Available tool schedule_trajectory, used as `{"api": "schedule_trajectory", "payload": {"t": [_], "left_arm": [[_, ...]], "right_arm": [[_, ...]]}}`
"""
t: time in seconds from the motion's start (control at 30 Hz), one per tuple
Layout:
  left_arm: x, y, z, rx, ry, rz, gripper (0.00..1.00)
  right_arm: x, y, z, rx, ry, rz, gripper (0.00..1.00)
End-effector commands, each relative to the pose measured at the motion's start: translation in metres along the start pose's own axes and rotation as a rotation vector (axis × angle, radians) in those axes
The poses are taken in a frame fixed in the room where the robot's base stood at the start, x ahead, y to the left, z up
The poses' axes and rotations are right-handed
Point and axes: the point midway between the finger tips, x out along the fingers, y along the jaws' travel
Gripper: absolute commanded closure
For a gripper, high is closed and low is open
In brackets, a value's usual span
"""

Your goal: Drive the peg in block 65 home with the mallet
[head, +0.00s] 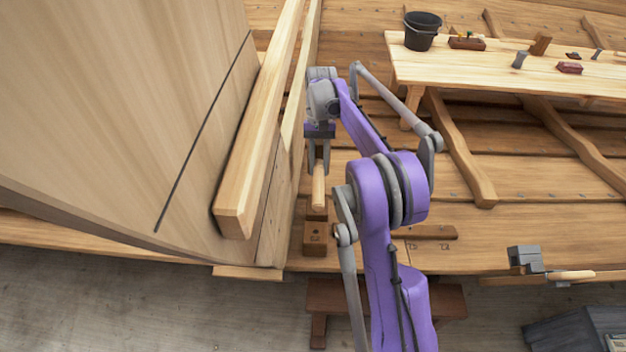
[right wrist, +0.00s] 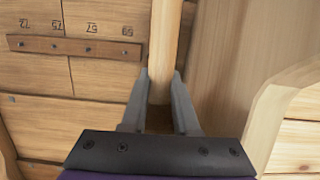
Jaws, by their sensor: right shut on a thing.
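My right gripper (head: 319,168) is shut on a light wooden rod (head: 318,188), beside the big planked side at left. The rod also stands between the fingers in the right wrist view (right wrist: 165,45). I cannot tell whether it is the mallet's handle or a peg. A small brown patch sits at its far end; I cannot tell what it belongs to. A brown wooden block (head: 315,238) with a dark mark lies just below the rod's near end; its number is not readable. A grey-headed tool with a wooden handle (head: 572,275) lies at far right. My left gripper is out of view.
A light beam (head: 247,180) and the planked side (head: 110,110) close off the left. A bench (head: 500,72) at the upper right bears a black bucket (head: 422,31) and small items. A numbered strip (head: 430,232) lies right of the block. Curved ribs cross the planks.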

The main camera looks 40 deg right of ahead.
Motion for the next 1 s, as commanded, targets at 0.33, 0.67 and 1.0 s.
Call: {"api": "schedule_trajectory", "payload": {"t": [0.33,0.67,1.0], "left_arm": [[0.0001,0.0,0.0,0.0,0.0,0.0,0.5],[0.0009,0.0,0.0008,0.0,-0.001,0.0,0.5],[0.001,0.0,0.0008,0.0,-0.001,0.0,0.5]], "right_arm": [[-0.0002,-0.0001,0.0006,0.0,-0.001,0.0,1.0],[0.0006,0.0001,0.0054,0.0,-0.001,0.0,1.0],[0.0007,0.0001,0.0066,0.0,-0.001,0.0,1.0]]}}
